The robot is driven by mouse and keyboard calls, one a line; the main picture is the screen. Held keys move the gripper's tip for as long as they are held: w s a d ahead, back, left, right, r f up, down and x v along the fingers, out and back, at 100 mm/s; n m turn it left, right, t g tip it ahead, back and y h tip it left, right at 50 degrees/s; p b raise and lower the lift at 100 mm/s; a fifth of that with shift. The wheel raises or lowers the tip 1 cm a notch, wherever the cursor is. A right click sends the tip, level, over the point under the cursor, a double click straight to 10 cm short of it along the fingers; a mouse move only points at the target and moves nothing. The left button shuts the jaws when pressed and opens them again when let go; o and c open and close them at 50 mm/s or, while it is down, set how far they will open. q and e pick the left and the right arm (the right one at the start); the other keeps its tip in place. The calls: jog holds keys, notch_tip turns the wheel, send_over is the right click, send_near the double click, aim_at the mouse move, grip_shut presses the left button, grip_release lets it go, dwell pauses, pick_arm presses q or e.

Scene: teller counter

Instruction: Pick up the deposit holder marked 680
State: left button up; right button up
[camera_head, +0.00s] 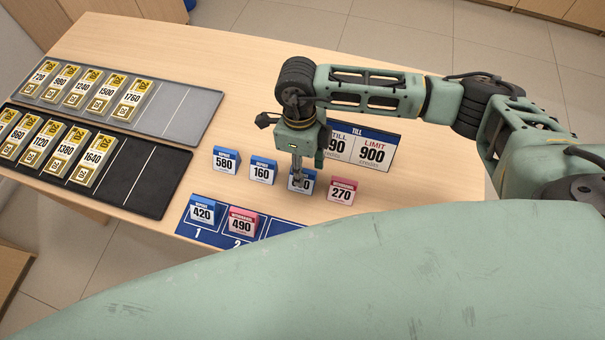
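A blue-topped holder (308,187) stands on the counter between the blue holder 160 (262,171) and the pink withdrawal holder 270 (341,191). My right gripper (297,182) points down over it and covers most of its number; only a final 0 shows. No number 680 can be read in full anywhere. The gripper's fingers are at the holder's front or top, but whether they touch or grip it cannot be told. The blue holder 580 (225,162) stands to the left. My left gripper is out of view.
A blue numbered mat (207,237) holds blue 420 (202,215) and red 490 (242,224); my body hides its right part. Grey (196,115) and black (147,187) trays with several yellow-labelled blocks lie left.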

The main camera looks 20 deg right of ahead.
jog(key=shift+f, duration=0.1)
jog(key=c, duration=1)
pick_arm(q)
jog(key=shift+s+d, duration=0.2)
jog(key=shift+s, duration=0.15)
pick_arm(e)
grip_shut()
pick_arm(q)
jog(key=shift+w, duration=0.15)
